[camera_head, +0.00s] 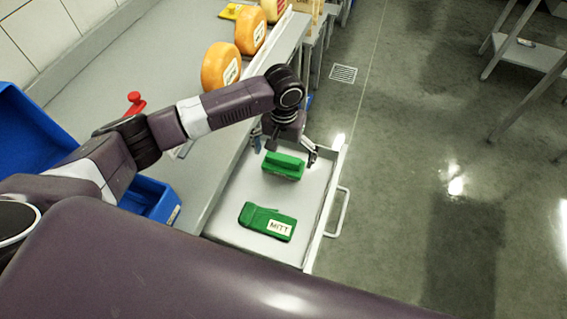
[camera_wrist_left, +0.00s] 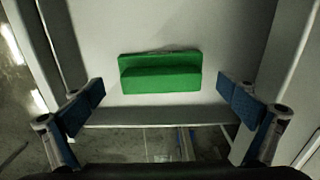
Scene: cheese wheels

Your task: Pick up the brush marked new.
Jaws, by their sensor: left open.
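A green block-like brush (camera_head: 284,166) lies in the far part of an open grey drawer (camera_head: 225,220). In the left wrist view the brush (camera_wrist_left: 160,73) is centred, beyond and between the fingers. No "new" marking can be read on it in either view. My left gripper (camera_head: 284,153) is open and empty, with its blue-padded fingers spread wide to either side of the brush. The gripper is over the brush; I cannot tell the exact height gap. My right gripper is not in view.
A green mitt (camera_head: 267,222) labelled "MITT" lies nearer in the drawer. The drawer's front wall and handle (camera_head: 339,212) stand at right. Orange cheese wheels (camera_head: 220,67) stand on the counter (camera_head: 150,75). A blue bin (camera_head: 150,200) is at left. Open floor lies to the right.

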